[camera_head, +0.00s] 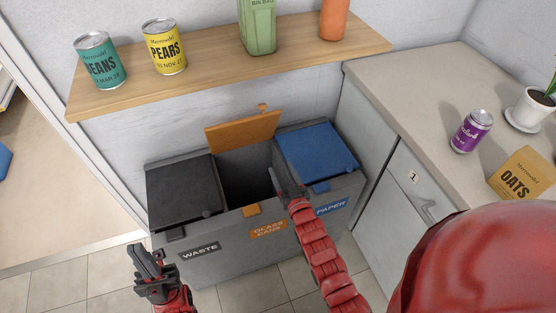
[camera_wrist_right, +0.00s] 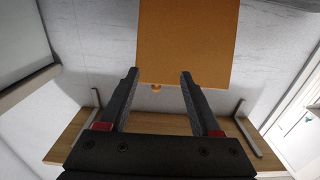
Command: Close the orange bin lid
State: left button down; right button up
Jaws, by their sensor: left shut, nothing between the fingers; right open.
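The orange bin lid (camera_head: 243,130) stands raised, leaning back toward the wall, above the open middle compartment of the grey bin unit (camera_head: 222,256). The compartment under it looks dark inside. An orange label reading glass cans (camera_head: 268,230) is on the front. My right gripper (camera_head: 276,178) is over the front right of the open compartment. In the right wrist view the right gripper (camera_wrist_right: 158,75) is open and empty, with the orange lid (camera_wrist_right: 188,40) ahead of its fingertips. My left gripper (camera_head: 139,247) is shut and empty, in front of the unit at the lower left.
The black waste lid (camera_head: 180,190) and blue paper lid (camera_head: 316,151) are down on either side. A counter (camera_head: 420,95) with a purple can (camera_head: 471,131) stands at right.

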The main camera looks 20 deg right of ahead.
jog(key=w, duration=0.4)
jog(key=shift+w+a, duration=0.1)
grip_shut()
dwell(1.4)
